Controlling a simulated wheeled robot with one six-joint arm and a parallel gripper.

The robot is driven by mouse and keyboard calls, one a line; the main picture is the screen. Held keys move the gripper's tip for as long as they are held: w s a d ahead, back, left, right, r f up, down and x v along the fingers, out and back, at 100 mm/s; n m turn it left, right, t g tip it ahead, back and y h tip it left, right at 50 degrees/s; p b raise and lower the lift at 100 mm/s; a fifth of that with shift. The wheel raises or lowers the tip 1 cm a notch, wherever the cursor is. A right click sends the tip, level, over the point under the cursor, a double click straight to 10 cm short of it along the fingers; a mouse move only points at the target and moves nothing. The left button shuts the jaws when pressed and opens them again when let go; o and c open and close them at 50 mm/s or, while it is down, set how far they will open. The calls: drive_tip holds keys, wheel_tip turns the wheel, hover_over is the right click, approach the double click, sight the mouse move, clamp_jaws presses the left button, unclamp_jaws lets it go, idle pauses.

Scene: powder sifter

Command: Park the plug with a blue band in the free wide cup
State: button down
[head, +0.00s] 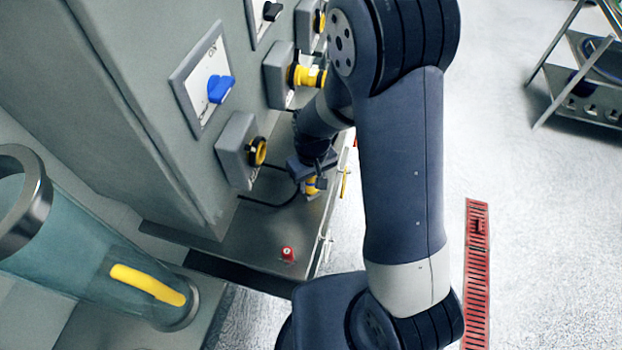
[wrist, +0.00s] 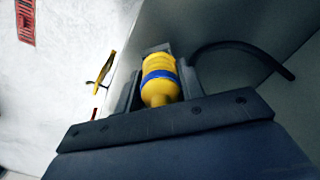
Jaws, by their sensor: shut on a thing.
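My gripper (head: 308,176) is low at the cabinet's front, above the ledge, below and right of the lower socket. It is shut on a yellow plug (head: 312,187). In the wrist view the plug (wrist: 158,63) sits between the two fingers, and its blue band (wrist: 160,76) shows clearly. A black cable (wrist: 243,52) runs close by on the right in that view. In the head view my arm covers part of the area around the gripper. I cannot make out a wide cup in either view.
The lower socket (head: 257,152) has a yellow ring and looks empty. Another yellow plug (head: 306,76) sits in the socket above. A blue knob (head: 220,88) is on the cabinet. A small red item (head: 287,254) stands on the ledge (head: 258,235).

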drive_tip(key=shift+f+b, duration=0.65)
drive_tip(key=shift+r, duration=0.2)
idle(0.3)
drive_tip(key=shift+r+p, duration=0.4)
drive_tip(key=shift+p, duration=0.05)
drive_tip(key=shift+r, duration=0.35)
idle(0.5)
